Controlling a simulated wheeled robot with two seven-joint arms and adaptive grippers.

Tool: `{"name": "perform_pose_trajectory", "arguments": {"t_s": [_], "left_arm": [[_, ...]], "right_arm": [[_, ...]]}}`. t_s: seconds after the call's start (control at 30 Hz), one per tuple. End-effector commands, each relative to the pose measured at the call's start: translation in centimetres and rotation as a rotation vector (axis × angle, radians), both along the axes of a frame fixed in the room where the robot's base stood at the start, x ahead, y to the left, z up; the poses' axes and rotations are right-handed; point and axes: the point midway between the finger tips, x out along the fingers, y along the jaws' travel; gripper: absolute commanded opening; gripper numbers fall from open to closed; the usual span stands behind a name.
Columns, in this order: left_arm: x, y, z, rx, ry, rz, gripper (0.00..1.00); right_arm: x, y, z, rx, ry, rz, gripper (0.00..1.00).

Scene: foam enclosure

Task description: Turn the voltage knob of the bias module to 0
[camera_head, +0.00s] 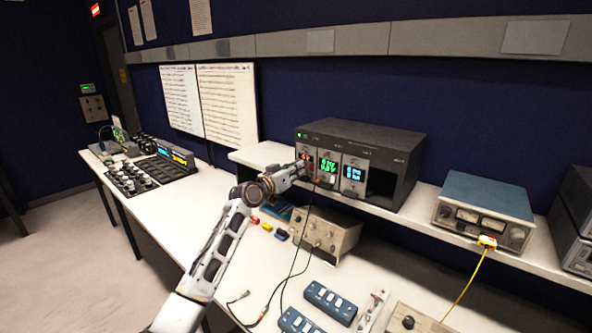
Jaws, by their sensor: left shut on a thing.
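A dark rack (408,158) stands on the raised shelf and holds three modules side by side. The left module has a red display (305,157), the middle one a green display (328,168), the right one a blue display (352,173). The labels are too small to tell which is the bias module. My left gripper (303,170) reaches the front of the left module, just under its red display. It is shut on a small knob there, which the fingers hide. The knob's angle and the digits cannot be read. My right gripper is out of view.
Below the shelf a beige instrument (326,234) stands on the white bench (180,213), with dark cables hanging in front. A blue-topped meter (487,203) with a yellow cable stands right on the shelf. Blue switch boxes (330,302) lie at the front.

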Motion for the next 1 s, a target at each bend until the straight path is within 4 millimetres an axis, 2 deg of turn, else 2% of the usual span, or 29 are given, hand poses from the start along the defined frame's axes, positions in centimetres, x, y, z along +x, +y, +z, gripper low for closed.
{"name": "perform_pose_trajectory", "arguments": {"t_s": [0.17,0.2,0.3,0.73,1.0], "left_arm": [[0.0,0.0,-0.1,0.001,0.000,0.000,0.00],[0.0,0.0,-0.1,0.001,0.000,0.000,0.15],[0.0,0.0,-0.1,0.002,-0.001,0.000,0.24],[-0.2,0.1,0.0,0.002,-0.002,0.000,0.24],[-1.2,1.0,-0.1,0.003,-0.002,0.001,0.24]], "right_arm": [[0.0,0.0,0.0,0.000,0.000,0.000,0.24],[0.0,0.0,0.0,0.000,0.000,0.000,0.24],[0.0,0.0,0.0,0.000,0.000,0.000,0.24],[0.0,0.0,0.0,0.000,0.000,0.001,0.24],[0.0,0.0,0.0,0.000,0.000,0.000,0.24]]}}
